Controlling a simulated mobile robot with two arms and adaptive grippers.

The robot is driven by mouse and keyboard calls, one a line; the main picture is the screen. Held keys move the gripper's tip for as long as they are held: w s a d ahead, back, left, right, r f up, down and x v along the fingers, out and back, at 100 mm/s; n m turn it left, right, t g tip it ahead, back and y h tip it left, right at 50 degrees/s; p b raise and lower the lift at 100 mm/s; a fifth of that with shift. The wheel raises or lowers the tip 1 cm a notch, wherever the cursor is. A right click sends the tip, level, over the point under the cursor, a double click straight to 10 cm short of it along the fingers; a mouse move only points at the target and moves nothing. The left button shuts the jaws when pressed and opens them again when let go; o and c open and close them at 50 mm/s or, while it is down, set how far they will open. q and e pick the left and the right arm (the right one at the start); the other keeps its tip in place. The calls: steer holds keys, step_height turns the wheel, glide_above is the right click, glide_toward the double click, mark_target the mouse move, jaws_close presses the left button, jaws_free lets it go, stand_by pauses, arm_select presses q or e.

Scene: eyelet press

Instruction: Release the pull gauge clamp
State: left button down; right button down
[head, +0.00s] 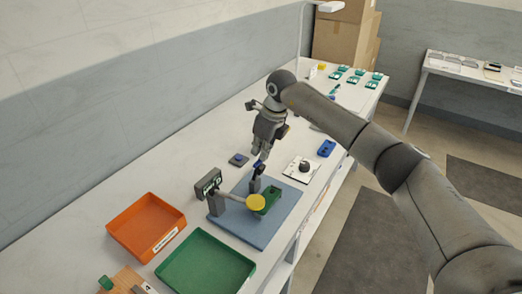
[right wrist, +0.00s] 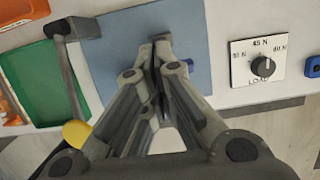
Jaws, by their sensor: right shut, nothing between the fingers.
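The pull gauge has a dark display (head: 208,184) on a post, an arm with a yellow disc (head: 256,202), and a green block (head: 270,197), all on a blue base plate (head: 232,224). A small upright clamp with a dark blue lever (head: 259,168) stands at the plate's far part. My right gripper (head: 260,154) is shut and empty, pointing down just above the lever; I cannot tell whether it touches. In the right wrist view its fingertips (right wrist: 162,46) are together over the blue plate (right wrist: 120,35), hiding most of the clamp. My left gripper is out of view.
A white load dial plate (head: 301,169) with a black knob is right of the blue plate, a blue item (head: 326,148) beyond it. An orange tray (head: 124,220) and a green tray (head: 196,279) are at the near left. A dark flat square (head: 238,160) lies left of my gripper.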

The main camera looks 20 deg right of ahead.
stand_by(0.7)
step_height(320, 180, up, 10)
steer(key=p, duration=0.5)
steer(key=shift+w+a+p, duration=0.2)
steer(key=shift+w+p, duration=0.1)
steer(key=shift+p, duration=0.05)
steer(key=shift+s+f, duration=0.1)
